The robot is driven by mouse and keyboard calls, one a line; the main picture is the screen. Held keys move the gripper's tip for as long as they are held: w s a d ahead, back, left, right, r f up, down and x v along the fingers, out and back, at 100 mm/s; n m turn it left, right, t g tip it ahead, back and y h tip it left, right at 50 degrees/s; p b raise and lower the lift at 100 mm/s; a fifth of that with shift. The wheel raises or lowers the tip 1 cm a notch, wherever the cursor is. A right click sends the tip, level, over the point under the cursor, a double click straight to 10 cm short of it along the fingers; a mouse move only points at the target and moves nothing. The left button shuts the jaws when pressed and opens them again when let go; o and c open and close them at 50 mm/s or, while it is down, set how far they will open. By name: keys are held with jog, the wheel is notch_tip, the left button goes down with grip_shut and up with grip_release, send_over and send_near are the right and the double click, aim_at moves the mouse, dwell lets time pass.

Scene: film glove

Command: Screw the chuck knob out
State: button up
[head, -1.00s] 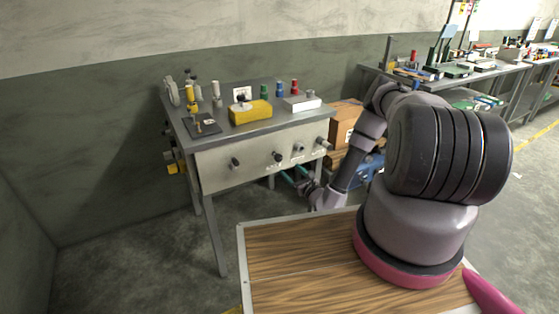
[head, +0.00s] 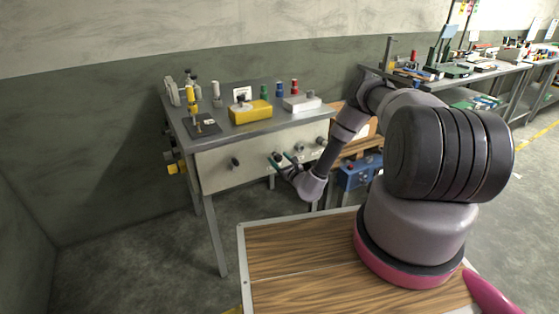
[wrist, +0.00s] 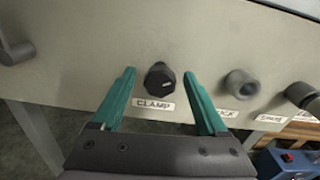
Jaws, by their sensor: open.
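In the wrist view my gripper (wrist: 159,74) is open, its teal fingers either side of a black knob (wrist: 160,78) labelled CLAMP. I cannot tell how far the tips are from the panel. To the right, outside the fingers, is a grey round knob (wrist: 240,84) whose partly hidden label ends in "CK"; this appears to be the chuck knob. In the head view my gripper (head: 281,160) is at the front panel, and the grey knob (head: 299,148) sits just right of it.
The pale panel (head: 215,173) carries another knob (head: 235,163) at left and a dark-tipped knob (wrist: 302,95) at right. Above, the bench holds a yellow block (head: 250,113) and small coloured parts. A blue box (head: 360,174) stands below right.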

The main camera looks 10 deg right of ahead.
grip_shut()
jog(key=shift+n, duration=0.3)
jog(key=n, duration=1.1)
jog(key=shift+n, duration=0.3)
dwell(0.4)
grip_release()
